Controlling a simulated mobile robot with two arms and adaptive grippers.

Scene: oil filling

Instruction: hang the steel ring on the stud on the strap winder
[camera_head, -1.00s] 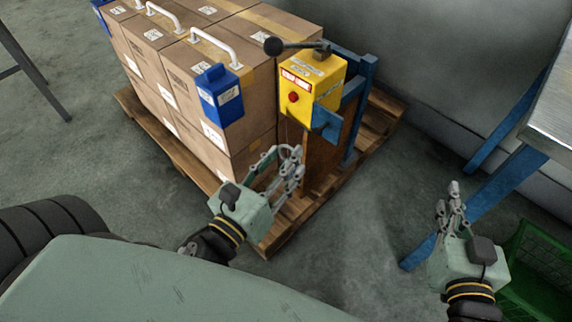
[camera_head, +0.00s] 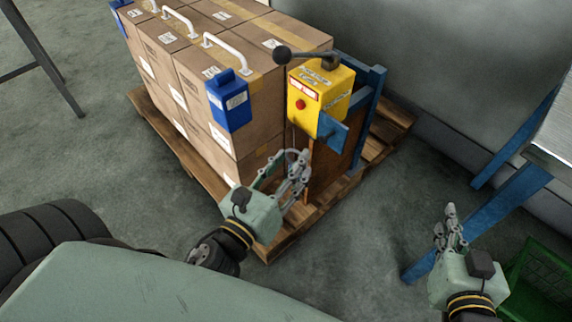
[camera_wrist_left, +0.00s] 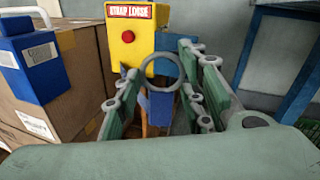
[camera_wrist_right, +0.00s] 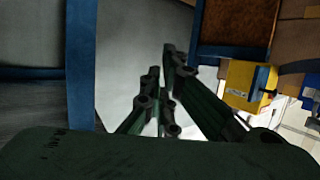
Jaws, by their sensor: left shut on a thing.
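The steel ring (camera_wrist_left: 147,70) is a thin grey hoop between the fingers of my left gripper (camera_wrist_left: 158,66), which is shut on it. It also shows in the head view (camera_head: 297,151), in front of the strap winder. The strap winder has a yellow box (camera_head: 310,103) with a red button, a black-knobbed lever on top and a blue plate (camera_head: 333,131) at its lower front. The ring is apart from the box, low and in front of it. I cannot make out the stud. My right gripper (camera_head: 448,222) is empty, its fingers close together, away to the right.
Strapped cartons (camera_head: 200,70) stand on a wooden pallet (camera_head: 180,150) left of the winder, with a blue box (camera_head: 230,100) on their side. A blue-legged metal table (camera_head: 500,200) and a green crate (camera_head: 540,270) are at right. Floor between is clear.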

